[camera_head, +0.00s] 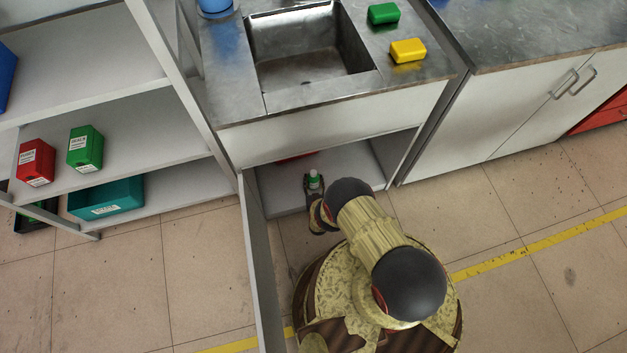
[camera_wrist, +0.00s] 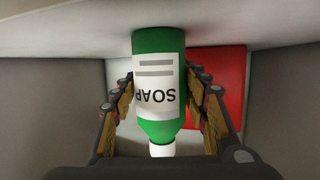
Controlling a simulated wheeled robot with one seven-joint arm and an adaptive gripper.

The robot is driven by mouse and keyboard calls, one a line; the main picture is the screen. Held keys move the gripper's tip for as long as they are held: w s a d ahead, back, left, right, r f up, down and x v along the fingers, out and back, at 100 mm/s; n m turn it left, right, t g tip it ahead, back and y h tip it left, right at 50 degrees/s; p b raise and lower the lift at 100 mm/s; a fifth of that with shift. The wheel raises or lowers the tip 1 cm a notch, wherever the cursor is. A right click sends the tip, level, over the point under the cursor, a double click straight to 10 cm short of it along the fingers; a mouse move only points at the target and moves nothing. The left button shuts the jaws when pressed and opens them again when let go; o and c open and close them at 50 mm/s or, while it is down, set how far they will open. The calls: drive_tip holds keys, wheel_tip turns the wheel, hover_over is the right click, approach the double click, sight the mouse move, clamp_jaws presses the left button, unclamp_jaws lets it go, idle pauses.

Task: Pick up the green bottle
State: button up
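The green bottle (camera_wrist: 158,42) has a white "SOAP" label and a white cap. It stands on the cabinet floor under the sink and looks upside down in the wrist view. In the head view only the small top of the green bottle (camera_head: 314,183) shows, just beyond my gripper (camera_head: 315,198). In the wrist view my gripper (camera_wrist: 158,80) has one finger on each side of the bottle. The fingertips are close to its sides, with a slight gap seeming to show at the left. I see no clear grip on it.
A red object (camera_wrist: 219,85) is behind the bottle in the cabinet. The open cabinet door (camera_head: 262,270) stands left of my arm. The sink counter (camera_head: 330,95) overhangs the cabinet, with a green block (camera_head: 384,13) and a yellow block (camera_head: 408,50) on top.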

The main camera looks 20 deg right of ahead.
drive_tip(key=c, duration=0.9)
